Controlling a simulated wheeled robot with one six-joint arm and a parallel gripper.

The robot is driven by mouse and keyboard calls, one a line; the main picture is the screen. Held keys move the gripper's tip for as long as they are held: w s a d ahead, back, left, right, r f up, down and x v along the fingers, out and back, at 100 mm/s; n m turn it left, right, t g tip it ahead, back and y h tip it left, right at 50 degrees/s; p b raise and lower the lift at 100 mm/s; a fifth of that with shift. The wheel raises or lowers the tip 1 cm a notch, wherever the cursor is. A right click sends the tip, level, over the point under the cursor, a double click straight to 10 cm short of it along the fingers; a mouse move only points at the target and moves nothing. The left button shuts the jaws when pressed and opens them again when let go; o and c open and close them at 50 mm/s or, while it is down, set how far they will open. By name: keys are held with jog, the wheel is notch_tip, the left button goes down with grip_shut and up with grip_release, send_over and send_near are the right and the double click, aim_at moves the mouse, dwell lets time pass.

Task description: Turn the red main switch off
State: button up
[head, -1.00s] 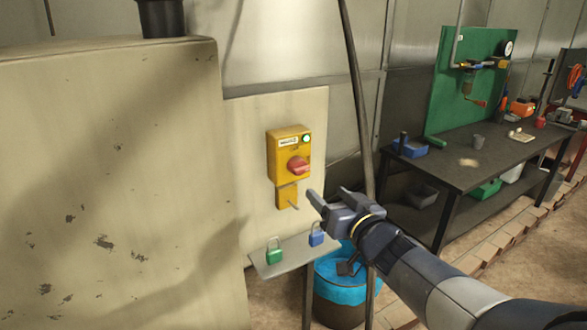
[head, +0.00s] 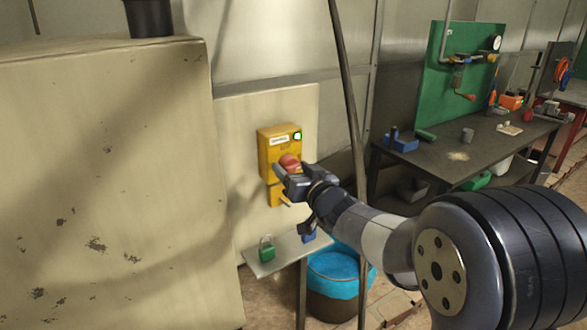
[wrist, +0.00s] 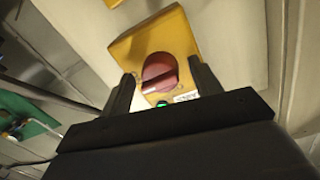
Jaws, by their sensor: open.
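The red main switch (head: 289,161) is a round rotary knob on a yellow box (head: 277,142) fixed to a pale panel.
A small shelf (head: 285,255) below the box holds a green padlock (head: 266,250) and a blue padlock (head: 308,236). A blue-topped bin (head: 335,275) stands beneath. A thin dark post (head: 350,90) rises right of the panel. A dark workbench (head: 460,160) stands at the right.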

jog(key=c, duration=0.9)
jog(key=shift+f+n+b, duration=0.1)
jog(key=shift+n+b, duration=0.2)
jog(key=shift+b, duration=0.1)
jog(key=n+b, duration=0.2)
jog(key=shift+f+n+b, duration=0.15)
jog(key=shift+n+b, duration=0.25)
jog(key=n+b, duration=0.4)
jog(key=n, duration=0.1)
jog(key=shift+d+n+y, duration=0.1)
jog(key=shift+n+y, duration=0.2)
jog(key=n+b, duration=0.2)
jog(key=n, duration=0.2)
jog(key=shift+w+n+b, duration=0.1)
jog(key=shift+n+b, duration=0.2)
jog(key=shift+n, duration=0.1)
jog(key=n+b, duration=0.2)
jog(key=n, duration=0.2)
jog(key=shift+n+y, duration=0.3)
jog(key=shift+n, duration=0.1)
